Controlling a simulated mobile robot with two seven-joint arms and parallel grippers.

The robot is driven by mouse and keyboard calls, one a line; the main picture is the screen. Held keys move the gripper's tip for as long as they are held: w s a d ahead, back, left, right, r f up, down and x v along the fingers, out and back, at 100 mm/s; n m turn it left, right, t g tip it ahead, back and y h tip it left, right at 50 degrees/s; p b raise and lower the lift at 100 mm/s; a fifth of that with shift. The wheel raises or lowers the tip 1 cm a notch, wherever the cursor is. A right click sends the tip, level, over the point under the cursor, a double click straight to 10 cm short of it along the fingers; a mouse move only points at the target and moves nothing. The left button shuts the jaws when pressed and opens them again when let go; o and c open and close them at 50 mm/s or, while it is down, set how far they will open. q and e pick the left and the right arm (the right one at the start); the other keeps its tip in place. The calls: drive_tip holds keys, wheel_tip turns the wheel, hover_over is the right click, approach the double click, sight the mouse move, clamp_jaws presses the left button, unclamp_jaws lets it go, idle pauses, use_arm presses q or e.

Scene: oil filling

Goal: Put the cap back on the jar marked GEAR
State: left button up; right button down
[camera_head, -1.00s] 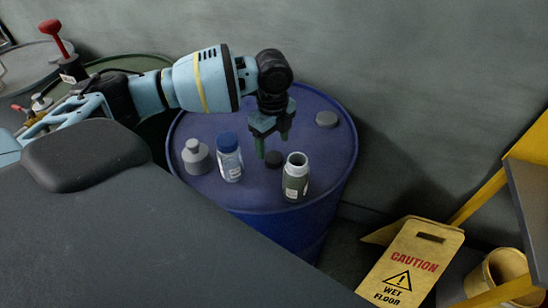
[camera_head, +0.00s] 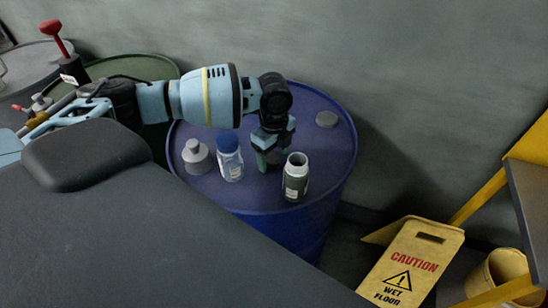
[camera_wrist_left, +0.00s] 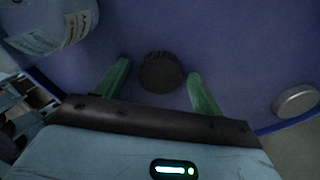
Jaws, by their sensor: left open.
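An open jar (camera_head: 295,178) with a pale neck and dark green lower body stands uncapped at the front right of the blue drum top. Its label is too small to read. My left gripper (camera_head: 268,157) is low over the drum, just behind and left of this jar, pointing down. In the left wrist view a round black cap (camera_wrist_left: 160,73) lies on the drum between the tips of the open green fingers (camera_wrist_left: 158,72), with a gap on each side. In the head view the gripper hides the cap. My right gripper does not show.
A blue-capped jar (camera_head: 230,158) and a grey stepped weight (camera_head: 196,156) stand left on the blue drum (camera_head: 252,198). A grey disc (camera_head: 327,119) lies at the back right. A labelled jar (camera_wrist_left: 50,22) fills the wrist view's upper left. A yellow caution sign (camera_head: 412,262) stands right.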

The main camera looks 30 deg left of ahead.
sight(274, 157)
use_arm(q)
drive_tip(key=c, duration=1)
wheel_tip(274, 157, up, 10)
